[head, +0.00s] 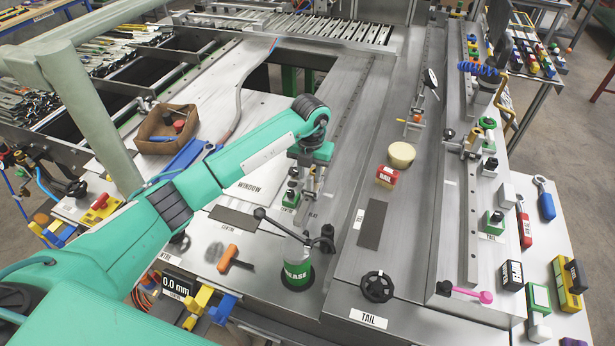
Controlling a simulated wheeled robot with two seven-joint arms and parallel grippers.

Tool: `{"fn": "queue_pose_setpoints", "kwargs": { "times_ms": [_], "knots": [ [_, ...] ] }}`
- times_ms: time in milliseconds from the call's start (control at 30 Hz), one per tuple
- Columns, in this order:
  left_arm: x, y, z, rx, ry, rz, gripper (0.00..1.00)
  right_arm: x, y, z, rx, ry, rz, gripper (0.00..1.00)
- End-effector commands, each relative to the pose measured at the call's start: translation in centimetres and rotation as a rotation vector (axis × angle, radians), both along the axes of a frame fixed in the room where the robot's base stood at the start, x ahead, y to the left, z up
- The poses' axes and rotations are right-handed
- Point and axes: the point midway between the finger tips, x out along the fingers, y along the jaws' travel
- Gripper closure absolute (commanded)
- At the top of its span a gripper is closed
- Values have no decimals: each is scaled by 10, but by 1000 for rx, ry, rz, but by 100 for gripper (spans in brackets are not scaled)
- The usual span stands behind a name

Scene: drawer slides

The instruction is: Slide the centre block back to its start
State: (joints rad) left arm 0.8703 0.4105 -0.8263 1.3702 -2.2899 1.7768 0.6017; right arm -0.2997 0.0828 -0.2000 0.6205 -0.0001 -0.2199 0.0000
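A small green block with a dark top (290,201) sits on the steel bench just below and left of my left gripper. A partly readable label under it seems to say "CENTRE". My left gripper (306,188) reaches down from the teal arm to just beside this block. The fingers are small and overlap the block's surroundings, so I cannot tell whether they touch it or how far apart they are. A similar green block (493,221) stands on the right rail by a "TAIL" label. My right gripper is not in view.
A green "BRASE"-like labelled can (297,273) with black levers stands in front of the gripper. A cardboard box (167,130) and an orange-handled tool (229,257) lie left. A cream cylinder (401,155) stands right.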

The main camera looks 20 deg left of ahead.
Motion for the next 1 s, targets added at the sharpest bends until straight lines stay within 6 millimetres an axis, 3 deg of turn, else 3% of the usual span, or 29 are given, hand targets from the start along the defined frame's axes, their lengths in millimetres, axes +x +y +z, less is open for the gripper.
{"fn": "queue_pose_setpoints", "kwargs": {
  "times_ms": [233,700,1000],
  "knots": [
    [0,0,8,0,-1,0,67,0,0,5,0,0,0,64],
    [0,0,60,1,0,0,67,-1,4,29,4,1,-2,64],
    [0,0,60,0,1,0,67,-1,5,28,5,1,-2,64]
  ]
}}
